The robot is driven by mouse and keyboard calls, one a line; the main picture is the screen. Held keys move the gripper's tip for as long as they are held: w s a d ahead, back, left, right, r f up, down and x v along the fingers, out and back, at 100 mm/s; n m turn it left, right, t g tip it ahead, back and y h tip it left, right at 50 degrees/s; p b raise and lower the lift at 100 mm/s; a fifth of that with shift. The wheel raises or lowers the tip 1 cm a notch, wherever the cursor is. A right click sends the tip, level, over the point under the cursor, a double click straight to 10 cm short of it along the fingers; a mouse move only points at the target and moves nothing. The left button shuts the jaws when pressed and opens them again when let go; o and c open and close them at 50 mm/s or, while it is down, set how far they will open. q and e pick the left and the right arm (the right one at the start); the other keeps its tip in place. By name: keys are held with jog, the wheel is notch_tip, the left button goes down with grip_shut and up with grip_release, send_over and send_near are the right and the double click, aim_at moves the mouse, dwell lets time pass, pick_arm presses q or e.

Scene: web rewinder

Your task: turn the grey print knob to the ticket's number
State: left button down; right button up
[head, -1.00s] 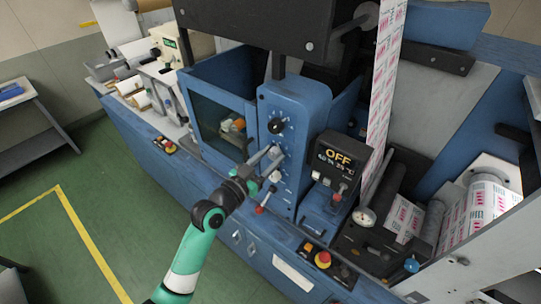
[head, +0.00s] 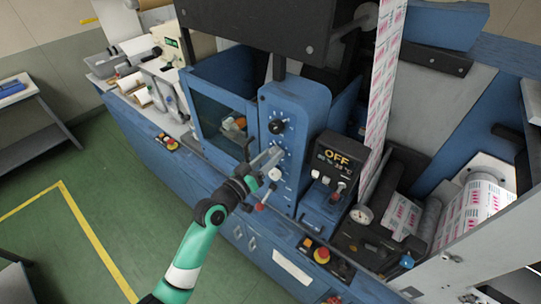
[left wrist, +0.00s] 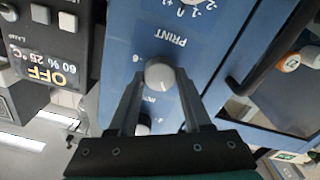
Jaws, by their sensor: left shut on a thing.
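The grey print knob (left wrist: 160,73) is a small round knob on the blue control panel (head: 308,105). In the left wrist view it sits between the fingertips, with the word PRINT printed beside it. My left gripper (left wrist: 159,82) is shut on this knob, one finger on each side. In the head view my left gripper (head: 273,156) reaches the panel from the lower left and covers most of the knob. The scale marks around the knob are too small or hidden to read its setting. I cannot make out a ticket with a number. My right gripper is not in view.
A black knob (head: 277,127) with a scale sits above on the panel. A display box (head: 341,158) reading OFF stands to the right. A red emergency button (head: 321,255) is on the lower ledge.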

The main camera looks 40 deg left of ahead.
pick_arm(q)
jog(key=shift+c, duration=1.7)
grip_release()
jog(key=s+d, duration=0.1)
jog(key=s, duration=1)
jog(key=shift+s+d, duration=0.15)
jog(key=shift+s, duration=0.15)
